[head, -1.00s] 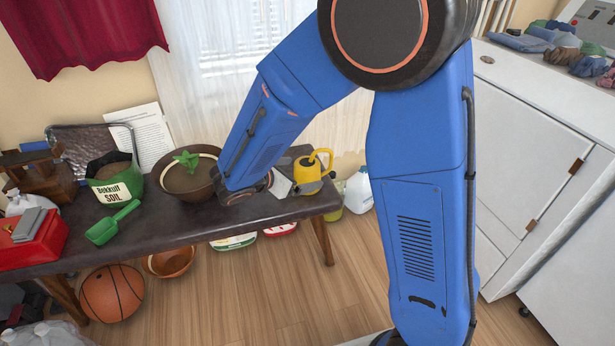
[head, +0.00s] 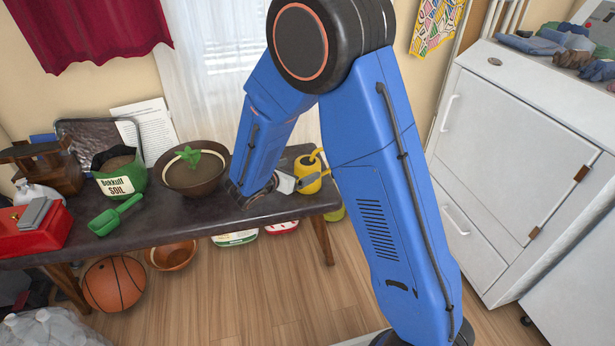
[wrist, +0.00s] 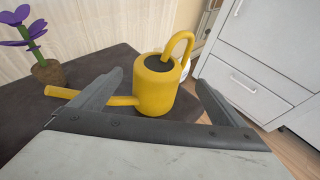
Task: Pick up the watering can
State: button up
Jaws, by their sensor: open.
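The yellow watering can (head: 309,177) stands upright near the right end of the dark bench (head: 150,222). In the wrist view the watering can (wrist: 157,88) is ahead, between my gripper's spread fingers, with its spout pointing left and its curved handle at the upper right. My gripper (wrist: 155,92) is open and empty. The left finger overlaps the spout in the picture; I cannot tell whether they touch. In the head view my gripper (head: 288,184) is just left of the can, partly hidden by my arm.
A brown bowl with a green plant (head: 193,170), a soil pot (head: 120,176), a green scoop (head: 113,216) and a red box (head: 33,232) share the bench. The wrist view shows a purple flower in a cork pot (wrist: 46,72). A white cabinet (head: 520,150) stands right.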

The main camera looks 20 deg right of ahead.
aim_at(308, 164)
jog(key=shift+x, duration=3.9)
jog(key=shift+w+a+r, duration=0.1)
jog(key=shift+w, duration=0.05)
jog(key=c, duration=2.2)
jog(key=shift+o, duration=0.2)
jog(key=shift+r, duration=0.1)
jog(key=shift+r, duration=4.9)
jog(key=o, duration=1.4)
jog(key=c, duration=0.6)
jog(key=shift+a, duration=0.1)
